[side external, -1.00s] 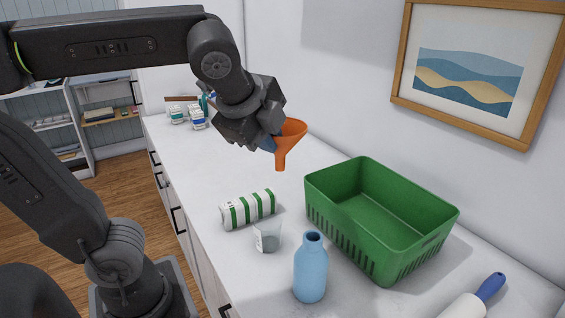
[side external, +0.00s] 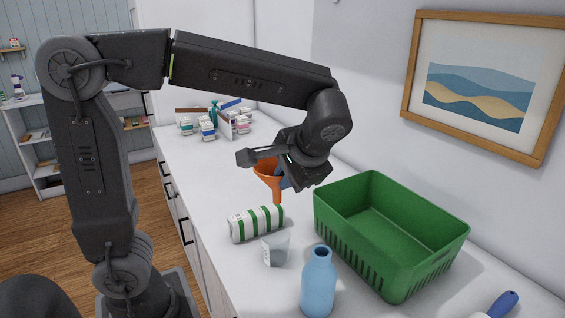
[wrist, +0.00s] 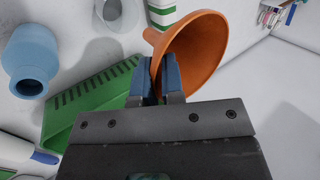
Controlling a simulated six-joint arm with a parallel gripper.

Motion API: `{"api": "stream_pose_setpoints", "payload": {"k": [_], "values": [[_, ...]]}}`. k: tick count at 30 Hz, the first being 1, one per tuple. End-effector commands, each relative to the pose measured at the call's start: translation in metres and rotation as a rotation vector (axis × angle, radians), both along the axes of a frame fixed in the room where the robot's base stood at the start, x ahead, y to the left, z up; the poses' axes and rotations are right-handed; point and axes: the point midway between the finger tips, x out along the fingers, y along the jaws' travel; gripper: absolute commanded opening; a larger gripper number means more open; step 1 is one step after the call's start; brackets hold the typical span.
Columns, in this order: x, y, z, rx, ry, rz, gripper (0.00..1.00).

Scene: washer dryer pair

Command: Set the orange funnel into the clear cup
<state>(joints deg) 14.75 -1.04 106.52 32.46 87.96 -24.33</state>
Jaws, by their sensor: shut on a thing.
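The orange funnel (side external: 268,172) is upright with its spout down, above the counter just behind the striped roll. My gripper (side external: 284,182) is shut on the funnel's wall; in the wrist view the blue fingertips (wrist: 168,78) pinch the rim of the funnel (wrist: 205,48). The clear cup (side external: 276,249) stands upright on the counter, in front of the roll and nearer the camera than the funnel. In the wrist view the cup (wrist: 118,12) is partly cut off at the top edge.
A green-striped white roll (side external: 257,223) lies between funnel and cup. A blue bottle (side external: 318,284) stands close to the cup's front right. A green basket (side external: 385,245) is to the right. Small boxes (side external: 207,131) stand at the back. A blue-handled tool (side external: 503,303) lies front right.

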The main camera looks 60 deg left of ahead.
Motion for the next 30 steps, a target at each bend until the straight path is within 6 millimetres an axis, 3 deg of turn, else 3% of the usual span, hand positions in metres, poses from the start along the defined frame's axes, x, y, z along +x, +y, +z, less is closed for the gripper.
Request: {"api": "stream_pose_setpoints", "payload": {"k": [3,9,22,30], "values": [[0.004,0.002,-0.011,0.003,0.002,0.178,0.00],[0.006,0.002,-0.018,0.003,-0.002,0.310,0.00],[0.006,0.002,-0.020,0.012,0.000,0.316,0.00],[0.006,0.002,-0.041,0.012,0.001,0.315,0.00]]}}
